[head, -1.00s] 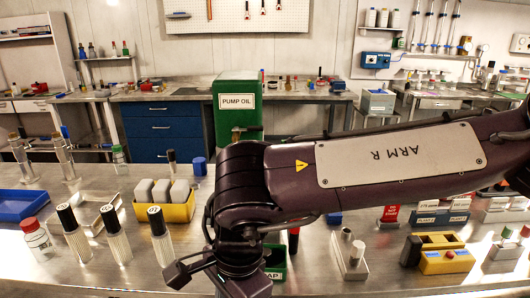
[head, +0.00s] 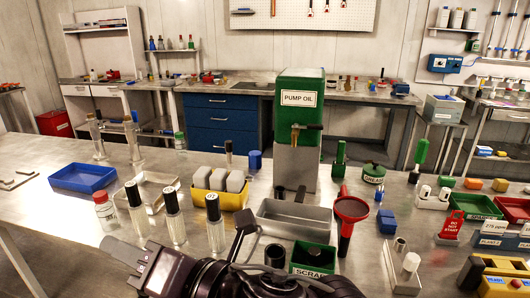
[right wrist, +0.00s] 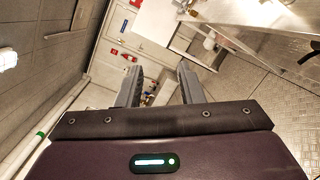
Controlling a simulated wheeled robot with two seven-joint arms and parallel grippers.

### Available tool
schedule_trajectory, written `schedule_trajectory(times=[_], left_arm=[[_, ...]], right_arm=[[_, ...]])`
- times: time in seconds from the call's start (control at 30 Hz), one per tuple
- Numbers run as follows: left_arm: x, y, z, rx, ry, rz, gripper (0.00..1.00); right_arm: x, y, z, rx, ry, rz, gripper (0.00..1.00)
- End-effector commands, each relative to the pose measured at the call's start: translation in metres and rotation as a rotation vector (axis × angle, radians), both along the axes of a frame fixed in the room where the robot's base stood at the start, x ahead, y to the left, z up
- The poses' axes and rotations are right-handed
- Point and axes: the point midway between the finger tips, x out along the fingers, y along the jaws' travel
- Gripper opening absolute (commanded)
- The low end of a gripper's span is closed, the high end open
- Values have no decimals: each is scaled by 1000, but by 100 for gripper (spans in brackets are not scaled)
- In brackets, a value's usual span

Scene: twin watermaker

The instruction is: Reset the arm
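My right arm is low at the bottom edge of the head view, in front of the steel bench (head: 50,205). Its right gripper (head: 122,250) points to the left there, close to the front of the bench. In the right wrist view the two fingers of this gripper (right wrist: 160,88) stand well apart with nothing between them. Beyond them are white cabinet fronts with red labels (right wrist: 128,56) and the floor. My left gripper is in neither view.
Near the arm stand several black-capped vials (head: 173,222), a red-capped bottle (head: 106,214), a green SCRAP bin (head: 313,258), a grey tray (head: 295,218) and a red funnel (head: 349,212). A blue tray (head: 83,178) lies at left. The green PUMP OIL container (head: 299,110) stands behind.

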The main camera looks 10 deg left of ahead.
Motion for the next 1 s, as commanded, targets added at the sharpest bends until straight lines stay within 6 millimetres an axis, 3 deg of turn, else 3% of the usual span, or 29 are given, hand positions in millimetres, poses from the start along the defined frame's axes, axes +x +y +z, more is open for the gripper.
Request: schedule_trajectory(times=[0.17,0.3,0.4,0.53,0.7,1.0], left_arm=[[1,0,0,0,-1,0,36],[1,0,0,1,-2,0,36],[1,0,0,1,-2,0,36],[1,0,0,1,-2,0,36],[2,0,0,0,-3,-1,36],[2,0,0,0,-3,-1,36]], right_arm=[[78,-65,-16,200,540,-345,34],[125,-137,-69,349,963,-637,34],[140,-193,-120,455,1245,-856,34],[132,-263,-190,583,1562,-1144,34],[95,-335,-260,725,1843,-1476,34],[22,-408,-322,898,2074,-1903,34]])
